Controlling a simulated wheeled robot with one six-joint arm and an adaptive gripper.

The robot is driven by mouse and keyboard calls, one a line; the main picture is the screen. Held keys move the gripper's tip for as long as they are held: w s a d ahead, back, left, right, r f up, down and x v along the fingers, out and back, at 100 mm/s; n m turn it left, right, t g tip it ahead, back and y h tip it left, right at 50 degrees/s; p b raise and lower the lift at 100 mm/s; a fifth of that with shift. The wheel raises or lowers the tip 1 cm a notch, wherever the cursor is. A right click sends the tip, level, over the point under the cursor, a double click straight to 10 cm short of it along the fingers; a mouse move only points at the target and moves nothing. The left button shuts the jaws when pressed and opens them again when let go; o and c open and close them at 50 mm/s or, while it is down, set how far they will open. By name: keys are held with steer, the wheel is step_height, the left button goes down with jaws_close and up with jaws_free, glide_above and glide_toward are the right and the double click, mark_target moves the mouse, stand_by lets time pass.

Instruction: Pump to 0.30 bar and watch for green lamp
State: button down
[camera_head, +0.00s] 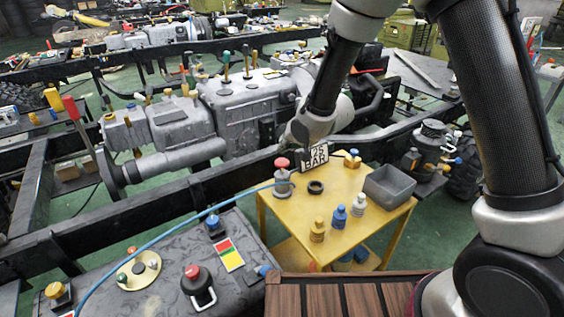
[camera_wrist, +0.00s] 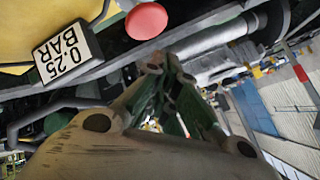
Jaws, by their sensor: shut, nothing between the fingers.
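A red-topped fitting (camera_head: 282,178) stands on the yellow table, joined to a blue hose (camera_head: 165,240). Beside it, a white display (camera_head: 315,157) is partly hidden; in the wrist view the display (camera_wrist: 62,53) reads 0.25 BAR. A red knob (camera_wrist: 146,20) shows near it in the wrist view. A cream round plate (camera_head: 150,272) at lower left carries a small green dome (camera_head: 121,278) and a red-orange one; I cannot tell whether either is lit. My gripper (camera_wrist: 167,66) is shut and empty, apart from the red knob. In the head view my wrist hides the fingers.
The yellow table (camera_head: 290,215) also holds a black ring (camera_head: 316,187), a grey bin (camera_head: 389,187) and several small capped fittings. A red-capped black canister (camera_head: 198,285) and a coloured card (camera_head: 227,254) are on the dark surface. Chassis rails and gearboxes (camera_head: 245,105) lie behind.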

mark_target(285, 160)
steer(key=shift+f, duration=0.9)
steer(key=shift+f, duration=0.1)
stand_by(0.8)
steer(key=shift+f, duration=0.25)
steer(key=shift+f, duration=1.25)
stand_by(1.0)
steer(key=shift+r, duration=1.65)
steer(key=shift+r, duration=2.5)
